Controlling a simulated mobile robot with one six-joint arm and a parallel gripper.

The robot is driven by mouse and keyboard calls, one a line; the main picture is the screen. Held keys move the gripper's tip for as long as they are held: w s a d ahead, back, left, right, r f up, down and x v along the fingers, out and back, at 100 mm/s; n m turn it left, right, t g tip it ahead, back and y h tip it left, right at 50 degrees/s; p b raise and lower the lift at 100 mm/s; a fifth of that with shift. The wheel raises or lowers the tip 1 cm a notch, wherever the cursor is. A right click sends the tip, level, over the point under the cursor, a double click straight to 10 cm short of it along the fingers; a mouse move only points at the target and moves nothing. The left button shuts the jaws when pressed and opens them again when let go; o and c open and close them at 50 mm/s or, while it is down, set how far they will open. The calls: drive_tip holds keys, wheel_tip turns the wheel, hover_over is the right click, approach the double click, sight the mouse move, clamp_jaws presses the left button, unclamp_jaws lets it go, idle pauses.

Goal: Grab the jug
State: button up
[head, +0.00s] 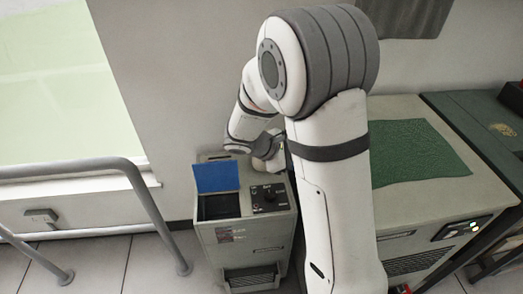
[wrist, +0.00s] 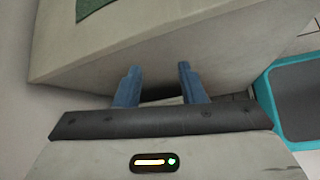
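I see no jug in either view. My gripper shows in the wrist view (wrist: 158,84) as two blue-grey fingers standing apart, with nothing visible between them. The fingers point toward the side of a beige cabinet. In the head view my arm crosses the middle of the picture, and its wrist end is low over the back of a small beige machine (head: 268,248). The fingers are hidden there.
The small machine has a raised blue lid (head: 217,177) and a dark control panel (head: 268,198). A beige cabinet (head: 400,222) with a green mat (head: 415,150) stands at right. A grey rail (head: 85,165) is at left. A teal-edged dark panel (wrist: 300,100) appears in the wrist view.

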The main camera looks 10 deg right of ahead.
drive_tip(key=w+a+f+n+t, duration=0.6)
drive_tip(key=w+a+f+n, duration=0.2)
drive_tip(key=w+f+n, duration=0.25)
drive_tip(key=shift+m+h, duration=0.35)
drive_tip(key=shift+h, duration=0.05)
drive_tip(key=x, duration=0.7)
drive_tip(key=shift+f, duration=0.55)
clamp_jaws()
drive_tip(key=shift+r, duration=0.1)
